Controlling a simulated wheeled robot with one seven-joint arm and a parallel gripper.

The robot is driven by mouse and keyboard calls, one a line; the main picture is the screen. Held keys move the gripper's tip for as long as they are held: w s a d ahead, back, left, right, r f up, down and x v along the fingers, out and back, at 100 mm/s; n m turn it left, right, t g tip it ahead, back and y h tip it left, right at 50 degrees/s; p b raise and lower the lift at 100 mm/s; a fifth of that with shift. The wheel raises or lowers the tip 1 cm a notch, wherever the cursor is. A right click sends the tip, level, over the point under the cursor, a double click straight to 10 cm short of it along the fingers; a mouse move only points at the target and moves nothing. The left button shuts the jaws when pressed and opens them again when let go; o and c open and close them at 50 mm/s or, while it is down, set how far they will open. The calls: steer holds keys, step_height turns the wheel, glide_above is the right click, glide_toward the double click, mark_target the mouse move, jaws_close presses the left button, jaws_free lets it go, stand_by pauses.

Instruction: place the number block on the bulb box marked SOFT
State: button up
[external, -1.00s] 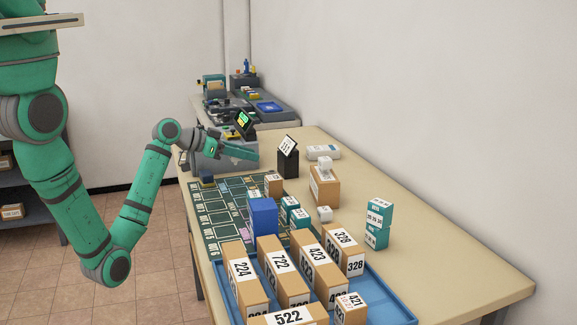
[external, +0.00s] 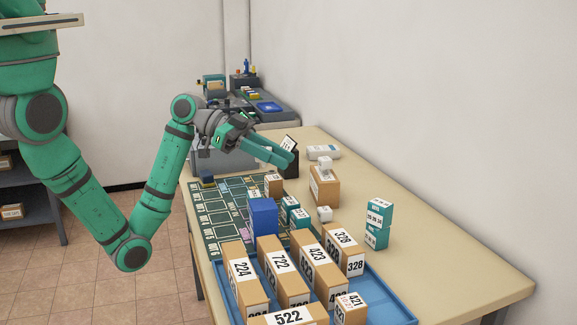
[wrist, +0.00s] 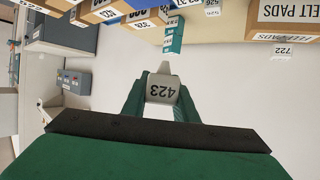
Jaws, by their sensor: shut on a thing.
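My gripper (external: 284,158) is in the air over the far part of the table, in front of a black stand. The block is hard to make out in the external view. Teal-and-white boxes stand on the table: a stack of two (external: 377,224) at the right, and small ones (external: 292,210) by the green mat. One teal box (wrist: 174,35) shows in the wrist view. I cannot read SOFT on any of them.
A blue tray (external: 388,299) with several numbered cardboard boxes fills the near end. A blue block (external: 263,216) stands near the mat. A cardboard box (external: 325,187) carries a white block, with another small white block (external: 325,214) nearby. The table's right side is mostly clear.

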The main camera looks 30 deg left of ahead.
steer(key=m+g, duration=0.1)
steer(key=g, duration=0.1)
glide_above(277, 206)
step_height(277, 206, down, 3)
steer(key=shift+r+m, duration=0.1)
steer(key=shift+m, duration=0.2)
steer(key=shift+f, duration=2.3)
steer(key=shift+f, duration=0.1)
steer(key=o, duration=1)
steer(key=shift+o, duration=0.2)
